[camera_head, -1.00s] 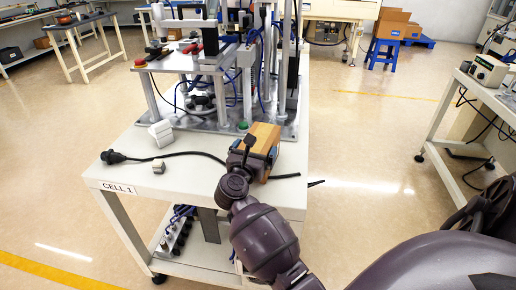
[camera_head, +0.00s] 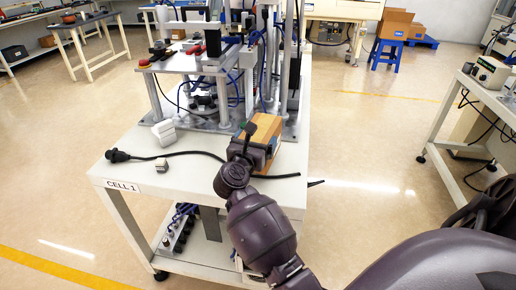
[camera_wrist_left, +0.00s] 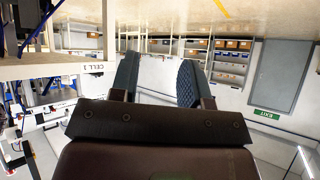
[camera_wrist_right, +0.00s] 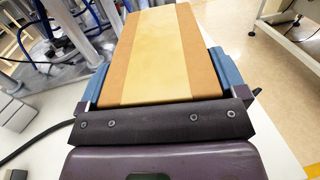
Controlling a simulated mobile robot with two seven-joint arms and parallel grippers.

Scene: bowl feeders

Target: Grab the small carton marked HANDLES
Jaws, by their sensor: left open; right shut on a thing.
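The small carton (camera_head: 263,133) is brown cardboard with a paler tape band along its top. It is at the right edge of the CELL 1 table, beside the machine. My right gripper (camera_head: 250,150) is shut on the carton, with a blue finger on each side. In the right wrist view the carton (camera_wrist_right: 155,55) fills the space between the fingers. No HANDLES marking is readable. I cannot tell whether the carton rests on the table or is slightly raised. My left gripper (camera_wrist_left: 158,80) is open and empty in the left wrist view; it is not in the head view.
The white table (camera_head: 190,178) carries a metal machine (camera_head: 215,100) behind the carton. A black cable with a plug (camera_head: 118,156), a small grey block (camera_head: 162,165) and a white block (camera_head: 164,132) lie to the left.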

